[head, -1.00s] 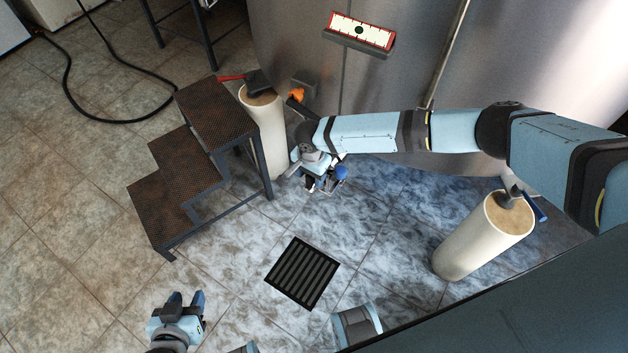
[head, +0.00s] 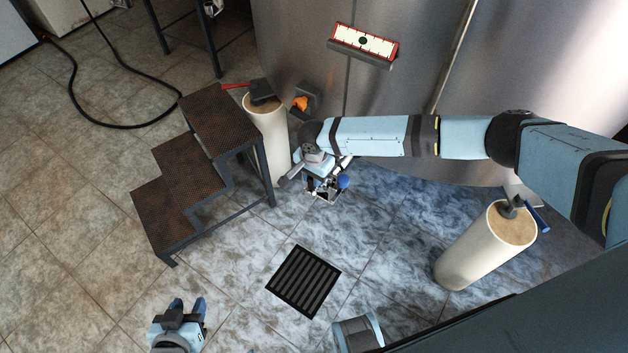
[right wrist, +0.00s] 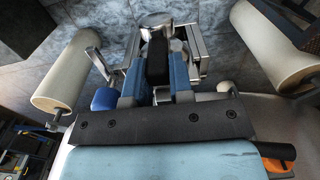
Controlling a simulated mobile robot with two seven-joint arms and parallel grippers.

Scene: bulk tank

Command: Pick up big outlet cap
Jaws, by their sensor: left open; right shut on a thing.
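My right gripper (head: 325,187) is low in front of the steel tank, above the blue-lit floor. In the right wrist view its blue fingers (right wrist: 157,80) are closed around a narrow dark piece. A round shiny metal part (right wrist: 156,19), which looks like the big outlet cap, shows at the fingertips. The fingers hide much of the grip, so I cannot tell exactly where they hold it. My left gripper (head: 180,312) is open and empty over the floor at the lower left.
Brown steps (head: 200,160) stand left of my right gripper. A cream pillar (head: 266,135) with a red-handled tool on top is beside them. Another cream pillar (head: 487,245) with a blue-handled tool stands at the right. A floor drain (head: 303,281) lies in clear floor.

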